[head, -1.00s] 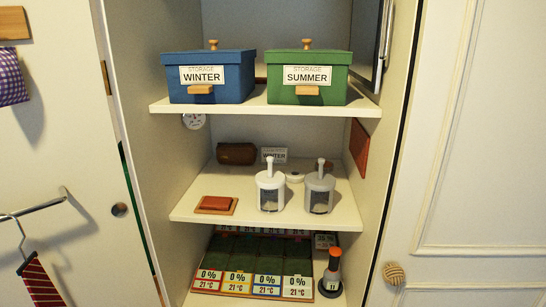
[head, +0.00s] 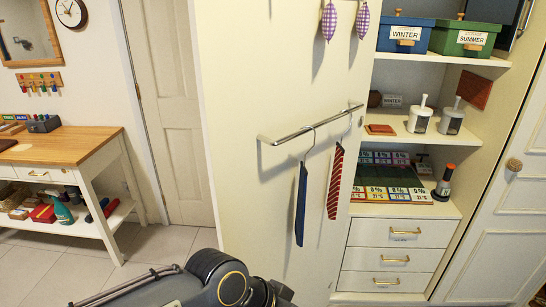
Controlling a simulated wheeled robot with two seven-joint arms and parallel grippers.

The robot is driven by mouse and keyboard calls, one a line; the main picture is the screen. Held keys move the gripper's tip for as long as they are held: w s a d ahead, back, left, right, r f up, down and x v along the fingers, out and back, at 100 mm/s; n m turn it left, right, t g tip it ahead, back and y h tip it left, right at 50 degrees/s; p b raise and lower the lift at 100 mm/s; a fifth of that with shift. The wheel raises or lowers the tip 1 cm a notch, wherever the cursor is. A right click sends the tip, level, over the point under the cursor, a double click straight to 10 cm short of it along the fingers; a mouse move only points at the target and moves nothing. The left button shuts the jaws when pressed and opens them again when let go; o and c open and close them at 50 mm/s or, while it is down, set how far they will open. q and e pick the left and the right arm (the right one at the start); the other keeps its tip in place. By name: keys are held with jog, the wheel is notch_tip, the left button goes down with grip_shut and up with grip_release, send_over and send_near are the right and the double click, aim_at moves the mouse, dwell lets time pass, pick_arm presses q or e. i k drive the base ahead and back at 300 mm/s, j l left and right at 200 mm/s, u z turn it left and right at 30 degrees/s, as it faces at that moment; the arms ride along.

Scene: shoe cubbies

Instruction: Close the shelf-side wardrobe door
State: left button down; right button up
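A cream wardrobe door panel (head: 250,80) stands to the left of the shelves, with a metal rail (head: 300,135) on the face toward me. A blue tie (head: 301,205) and a red striped tie (head: 335,182) hang from the rail. The shelves beside this panel are uncovered. A panelled white door (head: 520,215) with a round woven-looking knob (head: 514,164) is at the right of the shelves. One of my arms crosses the bottom edge of the view; no gripper fingers show. I cannot tell how either door is hinged.
Shelves hold a blue WINTER box (head: 404,43), a green SUMMER box (head: 462,48), white dispensers and a colourful tray. Drawers (head: 385,258) below look shut. A wooden workbench (head: 70,140) stands at the left. Tiled floor (head: 160,250) is clear between bench and wardrobe.

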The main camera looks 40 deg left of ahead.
aim_at(265, 71)
jog(key=k+j+z, duration=0.1)
jog(key=j, duration=0.3)
jog(key=k+j+z, duration=0.1)
jog(key=j, duration=0.25)
jog(key=k+j+z, duration=0.1)
jog(key=j, duration=0.25)
jog(key=k+j+z, duration=0.1)
jog(key=j, duration=0.25)
jog(key=k+j+z, duration=0.1)
jog(key=k+j, duration=0.15)
jog(key=j+z, duration=0.1)
jog(key=j, duration=0.65)
jog(key=k+j, duration=0.1)
jog(key=j, duration=0.65)
jog(key=i+z, duration=0.05)
